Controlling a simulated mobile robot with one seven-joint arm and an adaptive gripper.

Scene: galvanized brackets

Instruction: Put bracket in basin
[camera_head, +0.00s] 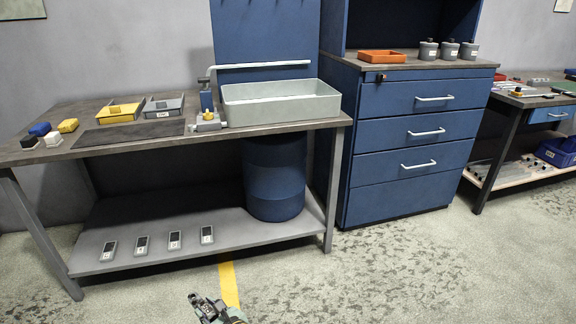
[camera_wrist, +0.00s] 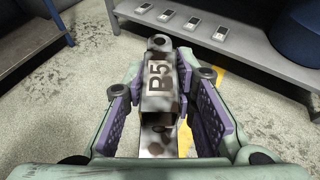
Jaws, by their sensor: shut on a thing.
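My gripper (camera_head: 207,308) is at the bottom of the head view, low in front of the workbench. In the wrist view my gripper (camera_wrist: 160,105) is shut on a mottled grey and brown metal bracket (camera_wrist: 159,75) marked "B5". The bracket lies between the two purple pads, and its lower part is partly hidden by the fingers. The basin (camera_head: 282,112) is a light grey rectangular tub on the right end of the workbench top. My gripper is well below it and to its left, apart from it.
The workbench (camera_head: 225,139) has a tap (camera_head: 208,105) beside the basin, yellow (camera_head: 120,112) and grey (camera_head: 163,113) bins and a dark mat (camera_head: 128,134). A blue barrel (camera_head: 273,180) and several small devices stand on its lower shelf (camera_head: 190,246). A blue drawer cabinet (camera_head: 405,180) stands to the right. The front floor is clear.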

